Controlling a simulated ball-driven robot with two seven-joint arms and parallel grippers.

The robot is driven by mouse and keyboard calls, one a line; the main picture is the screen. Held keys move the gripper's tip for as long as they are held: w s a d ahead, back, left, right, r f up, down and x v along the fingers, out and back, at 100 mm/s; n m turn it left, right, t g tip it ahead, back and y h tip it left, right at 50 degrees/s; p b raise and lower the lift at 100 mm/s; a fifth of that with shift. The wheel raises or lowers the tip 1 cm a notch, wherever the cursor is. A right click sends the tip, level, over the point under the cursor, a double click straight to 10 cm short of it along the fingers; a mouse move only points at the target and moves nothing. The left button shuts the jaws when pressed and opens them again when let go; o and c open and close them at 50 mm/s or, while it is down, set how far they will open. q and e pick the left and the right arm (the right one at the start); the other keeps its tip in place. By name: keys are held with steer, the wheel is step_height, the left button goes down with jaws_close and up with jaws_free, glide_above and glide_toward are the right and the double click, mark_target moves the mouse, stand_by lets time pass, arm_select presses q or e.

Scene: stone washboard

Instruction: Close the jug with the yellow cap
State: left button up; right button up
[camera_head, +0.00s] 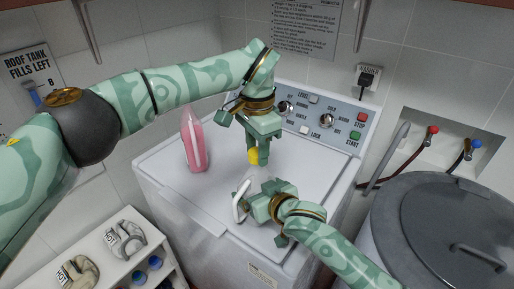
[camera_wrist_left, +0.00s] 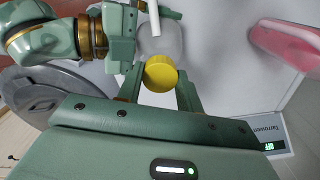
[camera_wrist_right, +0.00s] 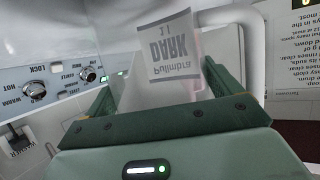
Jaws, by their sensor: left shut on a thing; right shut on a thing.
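The yellow cap (camera_head: 253,156) is between the fingers of my left gripper (camera_head: 260,156), which is shut on it, above the washing machine top. The cap also shows in the left wrist view (camera_wrist_left: 160,74). A pale, whitish jug (camera_wrist_left: 163,42) with a handle (camera_head: 240,200) is below the cap. My right gripper (camera_head: 252,203) is shut on the jug.
A pink bottle (camera_head: 193,143) stands on the white washing machine (camera_head: 165,165), left of the jug. The control panel (camera_head: 325,120) rises behind. A grey lidded drum (camera_head: 440,215) is at the right. A shelf with gloves (camera_head: 125,240) is at the lower left. The machine top's left front is clear.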

arm_select(q)
steer(key=m, duration=1.2)
steer(key=shift+m, duration=0.3)
steer(key=m, duration=0.9)
steer(key=shift+m, duration=0.3)
steer(key=m, duration=1.9)
steer(key=shift+f, duration=0.1)
steer(key=m, duration=0.5)
steer(key=shift+m, duration=0.3)
steer(key=o, duration=1.1)
